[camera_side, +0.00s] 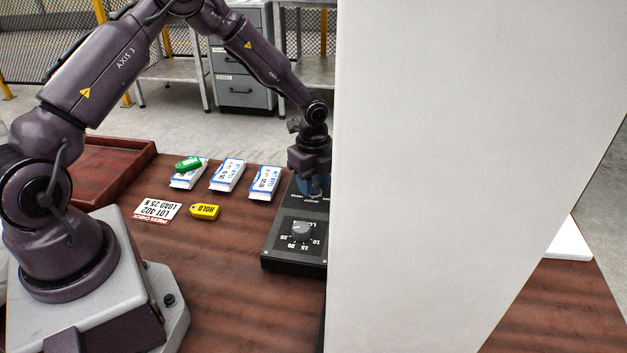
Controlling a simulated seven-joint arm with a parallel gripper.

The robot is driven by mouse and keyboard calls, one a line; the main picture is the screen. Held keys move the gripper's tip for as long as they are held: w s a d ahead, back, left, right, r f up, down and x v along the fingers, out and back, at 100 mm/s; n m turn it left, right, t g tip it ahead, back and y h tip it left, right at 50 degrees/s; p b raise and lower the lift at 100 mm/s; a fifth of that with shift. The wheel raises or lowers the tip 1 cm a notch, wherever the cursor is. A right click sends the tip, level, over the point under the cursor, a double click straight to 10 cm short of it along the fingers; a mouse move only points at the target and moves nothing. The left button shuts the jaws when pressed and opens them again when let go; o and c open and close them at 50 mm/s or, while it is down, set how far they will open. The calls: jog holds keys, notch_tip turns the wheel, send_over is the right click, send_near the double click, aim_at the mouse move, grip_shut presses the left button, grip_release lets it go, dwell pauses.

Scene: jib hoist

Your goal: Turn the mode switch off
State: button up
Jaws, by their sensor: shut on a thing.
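A black control box (283,255) stands on the table, its right side cut off by a large grey panel. A round dial (302,231) with numbers around it is on the near part of its top. My gripper (314,186) points down over the far part of the box, close to the grey panel's edge. It is shut on a knob there, which I take to be the mode switch. The fingers hide most of this knob, so I cannot read its position.
The grey panel (440,150) blocks the view to the right. A red-brown tray (112,165) is farther left. Bare table (225,270) lies in front.

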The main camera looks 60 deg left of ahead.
jog(key=n, duration=0.4)
jog(key=shift+n, duration=0.4)
jog(key=n, duration=0.5)
jog(key=shift+d+r, duration=0.1)
jog(key=n, duration=0.5)
jog(key=shift+s+n, duration=0.1)
jog(key=shift+n, duration=0.3)
jog(key=n, duration=0.4)
jog(key=shift+n, duration=0.3)
jog(key=shift+d, duration=0.1)
jog(key=o, duration=0.9)
jog(key=shift+o, duration=0.2)
